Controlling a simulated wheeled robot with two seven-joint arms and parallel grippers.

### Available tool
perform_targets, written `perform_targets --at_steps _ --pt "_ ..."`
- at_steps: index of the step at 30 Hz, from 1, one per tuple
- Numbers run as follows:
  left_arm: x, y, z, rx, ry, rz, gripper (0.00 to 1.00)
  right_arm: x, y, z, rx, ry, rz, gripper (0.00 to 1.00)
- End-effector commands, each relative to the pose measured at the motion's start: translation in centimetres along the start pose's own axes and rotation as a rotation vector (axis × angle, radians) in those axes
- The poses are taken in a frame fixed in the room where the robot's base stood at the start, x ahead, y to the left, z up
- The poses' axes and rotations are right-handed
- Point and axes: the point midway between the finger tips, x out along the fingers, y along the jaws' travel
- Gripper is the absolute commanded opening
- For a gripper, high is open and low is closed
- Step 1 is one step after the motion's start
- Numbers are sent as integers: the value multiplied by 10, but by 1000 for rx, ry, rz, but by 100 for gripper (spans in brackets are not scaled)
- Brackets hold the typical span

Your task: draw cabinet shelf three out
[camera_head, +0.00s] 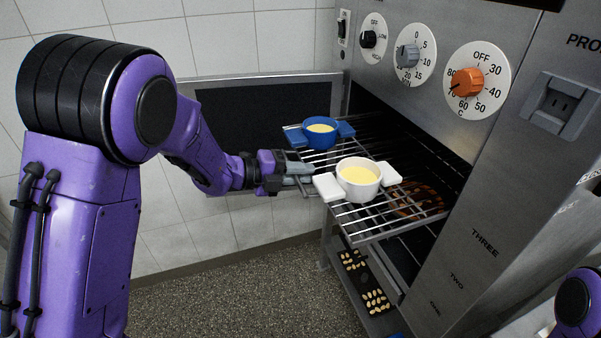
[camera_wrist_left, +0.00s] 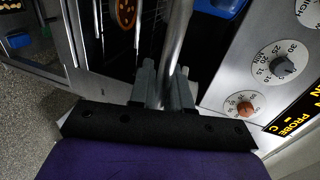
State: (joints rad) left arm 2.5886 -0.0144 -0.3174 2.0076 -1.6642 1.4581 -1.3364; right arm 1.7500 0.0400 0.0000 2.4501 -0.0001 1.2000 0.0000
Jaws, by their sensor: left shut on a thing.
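A wire shelf (camera_head: 372,227) sticks out of the open steel cabinet (camera_head: 480,210). A white pot with yellow contents (camera_head: 358,182) and a blue pot with yellow contents (camera_head: 318,133) stand on the wire racking. My left gripper (camera_head: 300,172) is at the shelf's left outer edge, beside the white pot. In the left wrist view, its fingers (camera_wrist_left: 164,88) are shut around a metal bar (camera_wrist_left: 176,45) of the shelf. The label "THREE" is on the cabinet's right front panel. My right gripper is out of view.
A lower shelf holds dark pieces with pale nuts (camera_head: 365,283). A round brown item (camera_head: 415,200) shows below the wires. The open door (camera_head: 265,115) stands behind my left arm. Knobs (camera_head: 466,82) line the panel above. The speckled floor (camera_head: 245,295) in front is clear.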

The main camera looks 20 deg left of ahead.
Motion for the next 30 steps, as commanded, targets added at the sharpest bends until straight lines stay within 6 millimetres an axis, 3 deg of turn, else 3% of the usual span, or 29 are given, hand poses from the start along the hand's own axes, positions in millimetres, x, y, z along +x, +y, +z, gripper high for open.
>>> perform_targets --at_steps 1,2,3,4,14,24,30 --pt "0 1 0 2 0 5 0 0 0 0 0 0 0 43" --pt "0 1 0 2 0 5 21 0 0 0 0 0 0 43" --pt "0 1 0 2 0 5 34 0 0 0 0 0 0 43" --pt "0 1 0 1 0 4 38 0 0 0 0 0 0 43" --pt "-5 1 1 1 -3 0 38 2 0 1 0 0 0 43" --pt "-79 2 1 0 -4 -3 38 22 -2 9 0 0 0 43" --pt "-103 1 0 1 -2 1 38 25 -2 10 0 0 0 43"
